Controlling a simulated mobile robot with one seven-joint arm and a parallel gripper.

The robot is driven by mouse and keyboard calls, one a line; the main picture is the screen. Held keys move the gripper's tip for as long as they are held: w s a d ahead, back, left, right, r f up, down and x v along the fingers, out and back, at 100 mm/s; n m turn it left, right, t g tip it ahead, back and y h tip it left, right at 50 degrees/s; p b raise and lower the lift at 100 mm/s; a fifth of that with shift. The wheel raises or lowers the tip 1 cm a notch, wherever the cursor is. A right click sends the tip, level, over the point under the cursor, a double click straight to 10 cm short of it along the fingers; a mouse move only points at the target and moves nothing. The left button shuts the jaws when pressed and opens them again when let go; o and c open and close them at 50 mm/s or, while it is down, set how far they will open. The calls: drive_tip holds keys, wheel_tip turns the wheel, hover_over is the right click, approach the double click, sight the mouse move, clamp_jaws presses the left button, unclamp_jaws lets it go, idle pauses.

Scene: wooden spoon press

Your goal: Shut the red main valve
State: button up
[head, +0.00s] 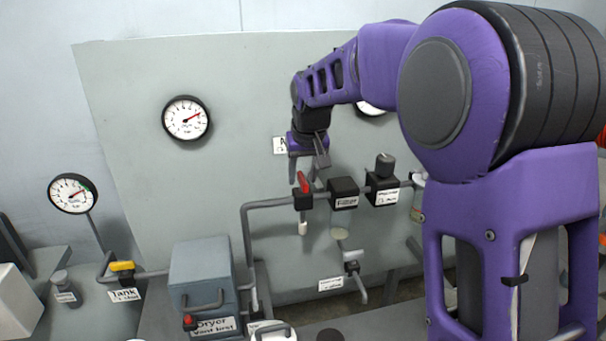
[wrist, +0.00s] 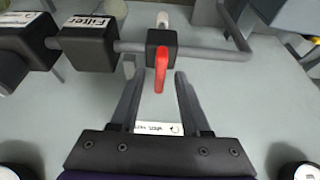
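The red main valve is a black block (head: 303,202) on the grey pipe with a red lever (head: 302,183). In the head view the lever points up from the block, crosswise to the horizontal pipe. In the wrist view the red lever (wrist: 161,68) points toward my gripper (wrist: 158,82). My gripper (head: 308,168) is above the valve, fingers pointing down. It is open, with one finger on each side of the lever's end in the wrist view. Gaps show on both sides, so neither finger appears to touch it.
The filter block (head: 343,193) and a regulator with a black knob (head: 384,180) sit right of the valve on the pipe. The grey dryer box (head: 203,275) and yellow tank valve (head: 122,267) are at lower left. A panel (head: 240,110) with gauges stands behind.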

drive_tip(key=p+v, duration=0.2)
drive_tip(key=v, duration=1.5)
drive_tip(key=shift+s+r, duration=0.15)
drive_tip(key=shift+s, duration=0.05)
